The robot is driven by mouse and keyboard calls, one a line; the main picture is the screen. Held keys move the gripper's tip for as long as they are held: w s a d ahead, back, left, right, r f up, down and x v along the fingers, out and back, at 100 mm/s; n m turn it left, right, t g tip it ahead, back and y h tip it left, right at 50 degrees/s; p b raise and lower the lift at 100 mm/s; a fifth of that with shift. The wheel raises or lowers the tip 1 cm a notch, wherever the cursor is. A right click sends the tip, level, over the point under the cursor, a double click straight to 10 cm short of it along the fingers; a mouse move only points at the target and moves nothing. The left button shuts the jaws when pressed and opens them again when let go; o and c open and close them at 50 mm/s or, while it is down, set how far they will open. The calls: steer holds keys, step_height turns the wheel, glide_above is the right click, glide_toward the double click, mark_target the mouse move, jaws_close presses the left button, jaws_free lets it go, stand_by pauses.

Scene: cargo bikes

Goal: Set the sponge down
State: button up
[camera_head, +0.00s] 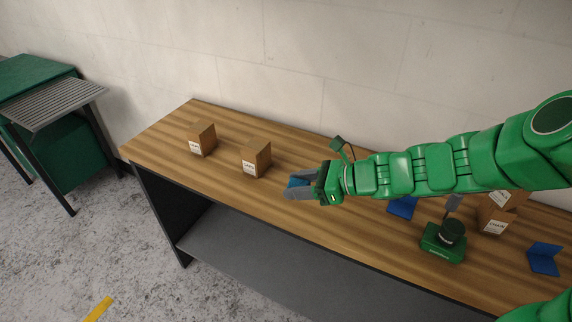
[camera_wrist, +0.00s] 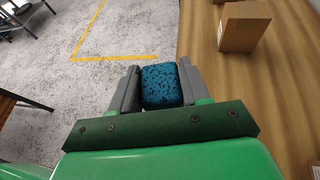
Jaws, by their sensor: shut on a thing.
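The sponge (camera_wrist: 161,86) is a blue block with dark speckles. In the wrist view it sits between the two grey fingers of my gripper (camera_wrist: 160,88), which are shut on it from both sides. In the head view my gripper (camera_head: 296,188) is over the wooden bench (camera_head: 225,176), to the right of a small cardboard box. Only a bit of the sponge (camera_head: 297,182) shows blue between the fingers there. I cannot tell how far the sponge is above the bench top.
Two cardboard boxes (camera_head: 201,140) and (camera_head: 256,158) stand on the bench's left half. To the right are a green device (camera_head: 442,243), blue pieces (camera_head: 544,258) and more boxes (camera_head: 494,221). A wall runs behind; a green cabinet (camera_head: 60,150) stands left. Bench top near the front left is clear.

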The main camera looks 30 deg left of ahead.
steer(key=w+a+m+t, duration=0.1)
steer(key=w+a, duration=0.5)
steer(key=w, duration=0.2)
steer(key=w+a+m+t, duration=0.1)
steer(key=w+a+t, duration=0.1)
steer(key=w+a, duration=0.5)
glide_above(278, 148)
steer(key=s+d, duration=0.1)
steer(key=f, duration=0.8)
steer(key=shift+s+d, duration=0.1)
steer(key=shift+s, duration=0.1)
steer(key=shift+w+a+f, duration=0.3)
steer(key=shift+w+f, duration=0.05)
steer(key=shift+f, duration=0.1)
steer(key=shift+w+a+f, duration=0.2)
steer(key=shift+w+f, duration=0.05)
steer(key=shift+f, duration=1.65)
steer(key=shift+f, duration=0.15)
steer(key=o, duration=1)
